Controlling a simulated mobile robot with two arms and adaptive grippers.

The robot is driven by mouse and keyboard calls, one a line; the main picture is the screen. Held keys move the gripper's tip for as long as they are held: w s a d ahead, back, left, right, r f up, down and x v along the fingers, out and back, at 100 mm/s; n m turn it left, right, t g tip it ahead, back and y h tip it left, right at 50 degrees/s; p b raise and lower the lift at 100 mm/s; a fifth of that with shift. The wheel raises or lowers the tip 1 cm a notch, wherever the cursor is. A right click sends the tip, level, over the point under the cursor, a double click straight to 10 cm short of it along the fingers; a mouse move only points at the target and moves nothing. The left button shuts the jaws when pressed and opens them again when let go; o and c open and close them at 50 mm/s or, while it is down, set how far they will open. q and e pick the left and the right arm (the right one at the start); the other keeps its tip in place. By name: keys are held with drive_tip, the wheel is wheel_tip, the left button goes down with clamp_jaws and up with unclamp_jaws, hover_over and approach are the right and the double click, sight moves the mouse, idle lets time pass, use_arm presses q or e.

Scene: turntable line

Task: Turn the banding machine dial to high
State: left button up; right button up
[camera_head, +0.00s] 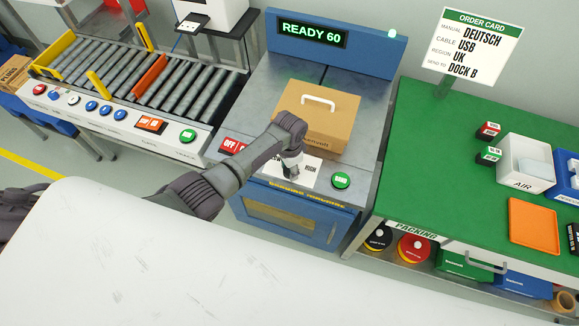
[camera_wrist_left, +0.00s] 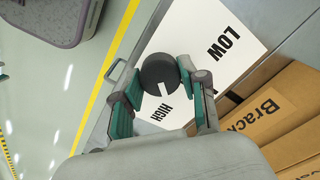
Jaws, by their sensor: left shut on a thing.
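The banding machine (camera_head: 335,65) stands in the middle of the head view, and its display (camera_head: 312,32) reads READY 60. Its black round dial (camera_wrist_left: 158,72) sits on a white plate (camera_wrist_left: 215,45) marked LOW and HIGH. The dial's white pointer mark is on the side facing the word HIGH. My left gripper (camera_wrist_left: 161,80) is shut on the dial, one finger on each side. In the head view my left gripper (camera_head: 292,178) reaches down onto the plate and hides the dial. My right gripper is not in view.
A cardboard box (camera_head: 318,112) lies on the machine just behind the dial. A red OFF button (camera_head: 230,146) is left of the plate and a green button (camera_head: 341,181) right of it. A roller conveyor (camera_head: 140,75) stands left, a green packing table (camera_head: 450,140) right.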

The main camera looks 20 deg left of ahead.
use_arm(q)
drive_tip(key=shift+m, duration=0.6)
drive_tip(key=o, duration=1.1)
drive_tip(key=shift+o, duration=0.2)
drive_tip(key=shift+r, duration=0.1)
wheel_tip(320, 180, up, 12)
